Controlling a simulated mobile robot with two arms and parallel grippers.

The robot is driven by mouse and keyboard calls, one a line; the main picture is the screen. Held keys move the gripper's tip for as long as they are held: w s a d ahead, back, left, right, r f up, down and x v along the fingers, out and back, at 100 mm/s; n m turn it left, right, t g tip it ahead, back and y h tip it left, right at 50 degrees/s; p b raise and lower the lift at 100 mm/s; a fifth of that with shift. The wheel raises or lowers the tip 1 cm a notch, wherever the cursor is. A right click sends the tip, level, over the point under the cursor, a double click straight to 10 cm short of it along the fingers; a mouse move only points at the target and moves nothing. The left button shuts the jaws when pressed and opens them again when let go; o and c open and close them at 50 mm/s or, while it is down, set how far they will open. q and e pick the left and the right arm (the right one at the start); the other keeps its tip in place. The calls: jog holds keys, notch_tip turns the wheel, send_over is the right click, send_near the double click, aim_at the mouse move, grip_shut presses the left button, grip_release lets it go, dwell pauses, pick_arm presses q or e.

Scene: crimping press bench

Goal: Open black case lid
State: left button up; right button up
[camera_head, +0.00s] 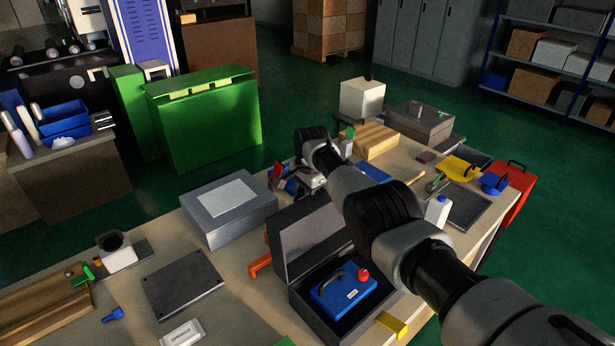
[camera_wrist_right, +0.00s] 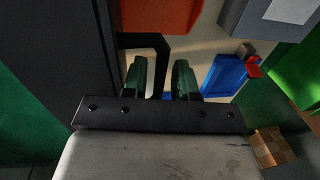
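The black case (camera_head: 291,296) stands on the bench with its lid (camera_head: 312,243) raised and tilted back. Inside the case is a blue device (camera_head: 342,292) with a black handle and a red knob. My right gripper (camera_head: 308,183) is at the far side of the raised lid, partly hidden by its own arm. In the right wrist view its two fingers (camera_wrist_right: 161,80) are apart. A black handle-like bar (camera_wrist_right: 146,41) shows at the fingers; I cannot tell whether they touch it. A large dark panel (camera_wrist_right: 60,60), likely the lid, fills the left side there. My left gripper is out of view.
A grey box (camera_head: 231,226) stands left of the case, with an orange part (camera_head: 259,263) between them. A dark plate (camera_head: 183,288) lies further left. A yellow piece (camera_head: 392,324) is at the case's right front. Wooden blocks (camera_head: 370,140) and other boxes stand behind.

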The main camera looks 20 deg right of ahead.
notch_tip(320, 180, up, 3)
jog(key=shift+s+d+r+p, duration=0.1)
jog(key=shift+s+p, duration=0.05)
jog(key=shift+p, duration=1.05)
notch_tip(320, 180, up, 7)
jog(key=s, duration=0.1)
jog(key=shift+d, duration=0.15)
